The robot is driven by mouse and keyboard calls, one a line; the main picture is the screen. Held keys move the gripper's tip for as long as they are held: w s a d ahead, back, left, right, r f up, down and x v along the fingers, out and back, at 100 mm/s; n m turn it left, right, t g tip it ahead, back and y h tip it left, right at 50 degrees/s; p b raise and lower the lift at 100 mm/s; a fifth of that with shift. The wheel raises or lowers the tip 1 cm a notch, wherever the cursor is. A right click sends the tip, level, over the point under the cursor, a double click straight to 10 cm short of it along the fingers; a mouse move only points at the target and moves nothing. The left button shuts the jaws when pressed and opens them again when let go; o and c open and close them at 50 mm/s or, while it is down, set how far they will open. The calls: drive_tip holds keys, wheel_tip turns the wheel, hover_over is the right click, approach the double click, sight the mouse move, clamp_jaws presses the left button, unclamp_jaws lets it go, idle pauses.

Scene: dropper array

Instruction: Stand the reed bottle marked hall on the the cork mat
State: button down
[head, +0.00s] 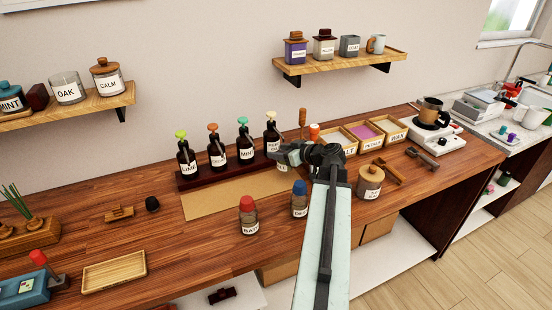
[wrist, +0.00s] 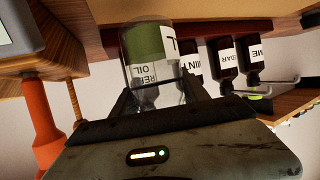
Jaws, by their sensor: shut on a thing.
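The reed bottle (wrist: 146,60) is between my gripper's fingers in the wrist view. It is clear glass with a green band and a white label reading "REED OIL"; a large "L" shows at the label's edge, the rest of the name is turned away. My gripper (head: 290,156) is shut on it, by the right end of the cork mat (head: 225,199). In the head view the gripper hides most of the bottle. The tan mat lies flat and bare on the wooden counter. I cannot tell whether the bottle touches anything below.
Dark dropper bottles (head: 217,152) stand in a row on a dark rack behind the mat. A red-capped bottle (head: 248,218) and a blue-capped bottle (head: 299,202) stand in front of it. A cork-lidded jar (head: 370,183) and labelled trays (head: 367,136) are at right.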

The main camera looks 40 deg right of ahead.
wheel_tip(320, 180, down, 3)
drive_tip(key=b, duration=0.2)
drive_tip(key=shift+s+d+f+b, duration=0.1)
drive_tip(key=shift+f+b, duration=0.1)
drive_tip(key=shift+b, duration=0.15)
drive_tip(key=shift+f, duration=0.15)
drive_tip(key=shift+w+a+r, duration=0.2)
drive_tip(key=shift+w+a, duration=0.05)
drive_tip(key=shift+f, duration=0.2)
drive_tip(key=c, duration=0.6)
unclamp_jaws()
drive_tip(key=shift+s, duration=0.1)
drive_tip(key=shift+o, duration=0.2)
drive_tip(key=shift+r, duration=0.1)
